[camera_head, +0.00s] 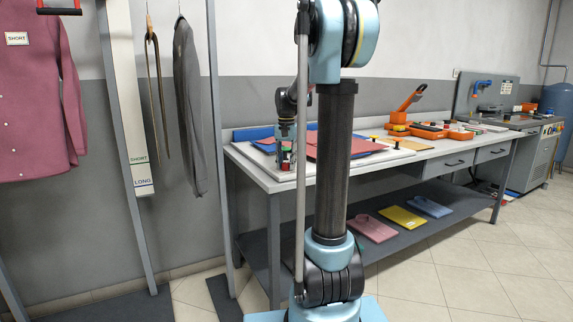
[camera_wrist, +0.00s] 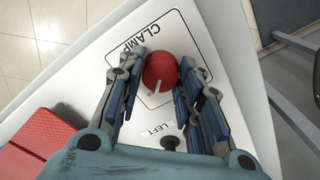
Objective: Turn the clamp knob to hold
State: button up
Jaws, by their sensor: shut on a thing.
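The red clamp knob (camera_wrist: 160,70) stands on a white panel (camera_wrist: 110,58) marked CLAMP, seen in the wrist view. My gripper (camera_wrist: 163,66) has its two blue-and-black fingers on either side of the knob, shut on it. The knob's white pointer line faces the lower part of the picture, slightly left. The fingers cover parts of the printed frame, and I cannot read a hold mark. In the head view my gripper (camera_head: 286,150) is low over the left end of the white table (camera_head: 262,181); the knob is too small there to judge.
A black knob (camera_wrist: 170,143) marked LEFT sits close by on the panel. A red padded piece (camera_wrist: 45,145) lies at the left. In the head view, orange tools (camera_head: 430,130) stand farther right on the table. Colored boards lie on the shelf below (camera_head: 450,235).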

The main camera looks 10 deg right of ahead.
jog(key=shift+w, duration=0.15)
jog(key=o, duration=1.1)
jog(key=shift+c, duration=0.2)
notch_tip(320, 180, up, 12)
jog(key=shift+f, duration=0.1)
jog(key=s+f+n+t, duration=0.1)
jog(key=s+f+n, duration=0.2)
jog(key=s+f, duration=1)
jog(key=s+f+n+t, duration=0.1)
jog(key=s+f+n, duration=0.1)
jog(key=s+f, duration=1.2)
jog(key=s, duration=0.8)
jog(key=shift+f+n, duration=0.2)
jog(key=shift+n, duration=0.2)
